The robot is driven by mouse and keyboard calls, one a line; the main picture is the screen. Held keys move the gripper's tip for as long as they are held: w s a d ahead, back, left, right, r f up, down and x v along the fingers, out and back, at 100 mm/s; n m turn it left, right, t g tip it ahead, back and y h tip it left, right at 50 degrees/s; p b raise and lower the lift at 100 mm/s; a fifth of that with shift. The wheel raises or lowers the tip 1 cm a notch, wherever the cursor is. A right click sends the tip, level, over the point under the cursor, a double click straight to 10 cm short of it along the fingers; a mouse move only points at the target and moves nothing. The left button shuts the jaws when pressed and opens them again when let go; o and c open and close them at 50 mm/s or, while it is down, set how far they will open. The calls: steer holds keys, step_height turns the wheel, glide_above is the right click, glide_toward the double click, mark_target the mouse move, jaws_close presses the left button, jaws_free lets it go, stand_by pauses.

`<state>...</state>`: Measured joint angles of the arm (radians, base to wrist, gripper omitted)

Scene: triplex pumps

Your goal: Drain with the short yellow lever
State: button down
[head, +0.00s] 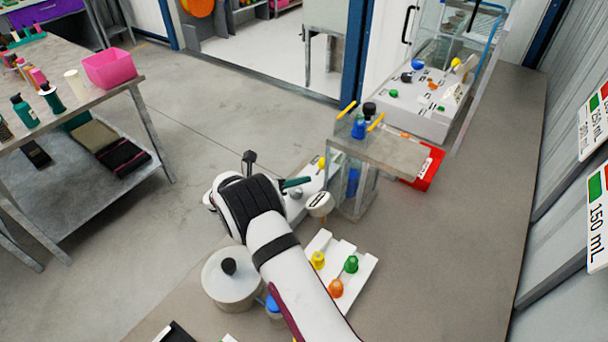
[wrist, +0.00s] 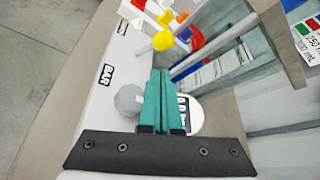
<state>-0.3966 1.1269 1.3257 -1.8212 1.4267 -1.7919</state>
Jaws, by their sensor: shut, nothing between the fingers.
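My gripper (head: 304,181) is shut and empty, its teal fingers pressed together above the white pump panel (head: 309,188). In the wrist view the fingers (wrist: 162,72) point toward a yellow ball knob (wrist: 162,40) on a pale stem, and are apart from it. A yellow knob (head: 322,162) also shows in the head view, beyond the fingertips. Two yellow bars, one at left (head: 346,109) and one at right (head: 376,121), stand on top of the clear-sided stand. I cannot tell which yellow part is the short lever.
A grey faceted knob (wrist: 130,100) is left of the fingers; a white round dial (head: 320,204) is close on the right. The stand's grey top (head: 385,151) overhangs nearby. A lidded pot (head: 230,287) stands left. The counter's right side is clear.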

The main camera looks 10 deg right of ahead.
mark_target(316, 183)
steer(key=x, duration=0.7)
steer(key=shift+w+d+f, duration=0.1)
steer(key=shift+d, duration=0.15)
steer(key=shift+w+a+r, duration=0.3)
steer(key=shift+w+a, duration=0.05)
stand_by(0.6)
steer(key=shift+w+a, duration=0.1)
steer(key=shift+w+a+r, duration=0.2)
steer(key=shift+w+a, duration=0.55)
stand_by(0.6)
